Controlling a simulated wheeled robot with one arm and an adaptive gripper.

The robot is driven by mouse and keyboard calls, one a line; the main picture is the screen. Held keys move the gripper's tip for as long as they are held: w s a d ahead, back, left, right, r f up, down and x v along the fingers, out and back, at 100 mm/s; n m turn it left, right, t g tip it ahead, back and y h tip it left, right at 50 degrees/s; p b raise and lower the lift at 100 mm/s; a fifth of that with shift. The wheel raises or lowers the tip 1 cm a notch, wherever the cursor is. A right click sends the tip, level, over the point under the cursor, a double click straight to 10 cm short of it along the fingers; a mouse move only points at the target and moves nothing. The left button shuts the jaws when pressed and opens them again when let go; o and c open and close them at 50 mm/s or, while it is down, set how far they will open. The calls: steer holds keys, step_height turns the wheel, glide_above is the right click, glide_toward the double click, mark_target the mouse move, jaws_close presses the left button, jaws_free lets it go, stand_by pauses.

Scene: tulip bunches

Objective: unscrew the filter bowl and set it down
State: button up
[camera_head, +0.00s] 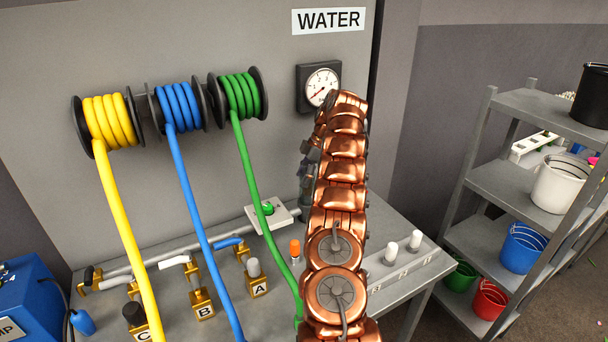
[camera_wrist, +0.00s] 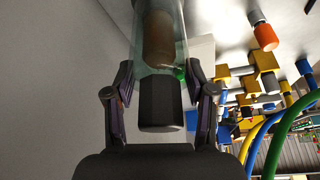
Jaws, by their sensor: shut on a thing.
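The filter bowl (camera_wrist: 174,62) is a clear, slightly green cylinder with a brown element inside, running out of the top of the wrist view. A black faceted end piece (camera_wrist: 160,108) lies toward my palm. My gripper (camera_wrist: 160,80) has one finger on each side of the bowl and is shut on it. In the head view my copper arm covers most of this spot. Only a greyish vertical part (camera_head: 305,190) shows at the arm's left edge, near the pipe's end. Whether the bowl is still joined to its fitting cannot be told.
The grey bench (camera_head: 400,285) has labelled valves (camera_head: 203,298), an orange-capped piece (camera_head: 295,250) and white pegs (camera_head: 391,252). Yellow, blue and green hoses (camera_head: 250,180) hang in front of it. A gauge (camera_head: 320,83) is on the wall. A shelf with buckets (camera_head: 523,247) stands right.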

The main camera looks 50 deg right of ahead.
steer(key=shift+r, duration=0.15)
steer(key=o, duration=1.2)
steer(key=shift+f+b, duration=0.25)
steer(key=shift+b, duration=0.1)
steer(key=m+b, duration=0.2)
steer(key=b, duration=0.1)
steer(key=shift+t+h, duration=0.3)
steer(key=shift+t, duration=0.1)
steer(key=shift+w+d+m+h+b, duration=0.1)
steer(key=shift+m+h+b, duration=0.2)
steer(key=shift+m+b, duration=0.8)
steer(key=m+h+b, duration=0.1)
steer(key=m, duration=0.2)
steer(key=shift+d+t+b, duration=0.1)
steer(key=shift+t+b, duration=0.2)
steer(key=shift+t, duration=0.1)
steer(key=shift+w+d+r+m+h, duration=0.15)
steer(key=shift+m+h, duration=0.25)
steer(key=shift+m, duration=0.6)
